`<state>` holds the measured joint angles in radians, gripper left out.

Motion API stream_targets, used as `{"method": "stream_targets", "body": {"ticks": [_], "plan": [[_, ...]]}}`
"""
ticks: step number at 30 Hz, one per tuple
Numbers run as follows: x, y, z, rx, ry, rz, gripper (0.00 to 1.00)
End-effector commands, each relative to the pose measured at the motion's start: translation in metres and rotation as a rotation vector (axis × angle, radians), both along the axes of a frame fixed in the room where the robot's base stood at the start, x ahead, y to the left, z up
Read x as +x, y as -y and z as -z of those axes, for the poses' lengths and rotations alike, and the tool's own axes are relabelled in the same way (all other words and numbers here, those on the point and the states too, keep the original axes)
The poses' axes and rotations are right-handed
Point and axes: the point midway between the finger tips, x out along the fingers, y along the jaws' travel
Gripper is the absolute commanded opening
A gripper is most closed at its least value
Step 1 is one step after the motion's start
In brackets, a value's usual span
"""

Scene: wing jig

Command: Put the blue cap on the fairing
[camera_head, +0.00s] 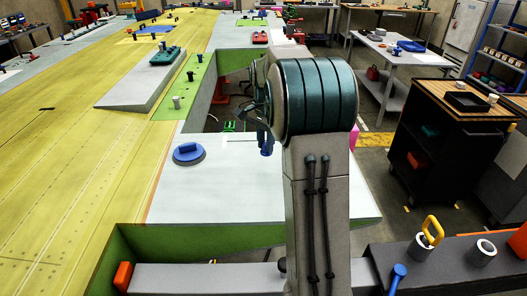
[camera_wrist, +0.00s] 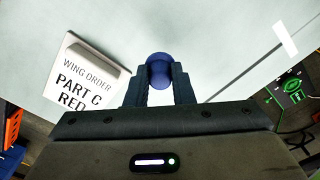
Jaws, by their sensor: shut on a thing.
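My gripper (camera_wrist: 160,78) is shut on a small round blue cap (camera_wrist: 158,64), which sits between the two dark fingertips in the wrist view. In the head view, the blue cap (camera_head: 266,149) hangs below my gripper (camera_head: 263,136), over the right part of a pale grey panel (camera_head: 220,198). The fingers are partly hidden by my wrist there. The panel may be the fairing; I cannot tell for sure. The cap appears to be above the surface, with no clear contact visible.
A blue disc with a raised handle (camera_head: 188,153) lies on the panel, left of my gripper. A white sign reading "WING ORDER PART C RED" (camera_wrist: 90,72) is left of the cap. A green device (camera_wrist: 291,88) is at right. A black cart (camera_head: 450,145) stands right.

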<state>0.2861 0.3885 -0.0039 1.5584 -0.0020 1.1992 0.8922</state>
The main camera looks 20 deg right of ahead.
Motion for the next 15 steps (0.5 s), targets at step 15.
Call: {"method": "stream_targets", "body": {"ticks": [15], "plan": [[0.003, -0.007, 0.045, 0.0, 0.001, 0.0, 0.0]]}}
